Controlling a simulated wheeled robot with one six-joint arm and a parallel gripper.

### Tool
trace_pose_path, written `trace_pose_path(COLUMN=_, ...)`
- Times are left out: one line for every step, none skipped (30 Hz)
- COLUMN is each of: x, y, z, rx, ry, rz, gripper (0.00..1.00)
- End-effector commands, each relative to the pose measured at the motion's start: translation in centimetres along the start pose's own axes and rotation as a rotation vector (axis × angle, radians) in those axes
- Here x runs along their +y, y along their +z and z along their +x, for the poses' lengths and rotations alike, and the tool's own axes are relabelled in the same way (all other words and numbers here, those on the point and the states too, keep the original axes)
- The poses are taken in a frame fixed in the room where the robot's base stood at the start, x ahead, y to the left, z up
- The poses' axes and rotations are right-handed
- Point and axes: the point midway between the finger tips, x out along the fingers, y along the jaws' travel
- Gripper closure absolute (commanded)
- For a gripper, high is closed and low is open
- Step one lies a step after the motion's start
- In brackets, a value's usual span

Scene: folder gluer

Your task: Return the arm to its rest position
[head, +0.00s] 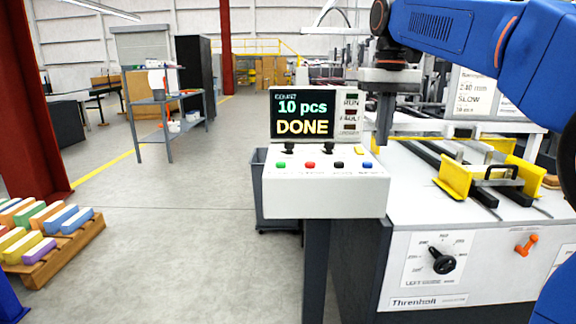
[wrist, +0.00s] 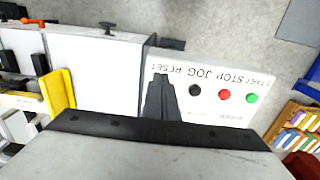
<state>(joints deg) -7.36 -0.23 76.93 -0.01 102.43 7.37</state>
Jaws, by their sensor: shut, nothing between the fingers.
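My arm (head: 455,27) is blue and reaches in from the upper right of the head view. My gripper (head: 384,138) hangs pointing down, its fingers shut with nothing between them. It is at the right of the control box (head: 325,196), in front of the machine table as seen here. In the wrist view the dark shut fingers (wrist: 160,85) cover the panel near the RESET label, and the blue button is hidden there. The black, red and green buttons show clear of the fingers. The screen (head: 302,114) reads 10 pcs DONE.
The machine table (head: 410,190) has yellow guides (head: 457,176) and a dial (head: 443,262) on its front. A pallet of coloured cartons (head: 55,240) lies at the left. A grey bin (head: 258,190) stands behind the control box. The floor (head: 190,230) between is clear.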

Motion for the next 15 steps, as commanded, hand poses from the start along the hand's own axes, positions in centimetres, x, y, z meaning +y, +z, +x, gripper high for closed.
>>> trace_pose_path(x=0.1, y=0.5, z=0.1, rx=0.006, ry=-0.001, rz=0.0, gripper=1.0)
trace_pose_path(x=0.2, y=0.7, z=0.2, rx=0.009, ry=-0.001, rz=0.0, gripper=1.0)
trace_pose_path(x=0.3, y=1.0, z=0.4, rx=0.012, ry=-0.001, rz=0.0, gripper=1.0)
trace_pose_path(x=0.4, y=1.2, z=0.5, rx=0.016, ry=-0.002, rz=0.0, gripper=1.0)
trace_pose_path(x=0.5, y=1.4, z=0.7, rx=0.02, ry=-0.002, rz=0.0, gripper=1.0)
trace_pose_path(x=0.6, y=1.8, z=0.9, rx=0.025, ry=-0.003, rz=0.0, gripper=1.0)
trace_pose_path(x=0.7, y=2.1, z=1.1, rx=0.029, ry=-0.003, rz=0.0, gripper=1.0)
trace_pose_path(x=0.8, y=2.4, z=1.3, rx=0.033, ry=-0.004, rz=0.0, gripper=1.0)
trace_pose_path(x=1.0, y=2.9, z=1.6, rx=0.04, ry=-0.004, rz=0.0, gripper=1.0)
trace_pose_path(x=1.1, y=3.2, z=1.8, rx=0.044, ry=-0.005, rz=0.0, gripper=1.0)
trace_pose_path(x=1.2, y=3.5, z=2.1, rx=0.05, ry=-0.005, rz=0.0, gripper=1.0)
trace_pose_path(x=1.4, y=4.2, z=2.5, rx=0.056, ry=-0.006, rz=0.0, gripper=1.0)
trace_pose_path(x=1.5, y=4.6, z=2.8, rx=0.063, ry=-0.006, rz=0.0, gripper=1.0)
trace_pose_path(x=1.7, y=5.1, z=3.2, rx=0.07, ry=-0.007, rz=0.0, gripper=1.0)
trace_pose_path(x=1.9, y=5.9, z=3.7, rx=0.08, ry=-0.008, rz=0.0, gripper=1.0)
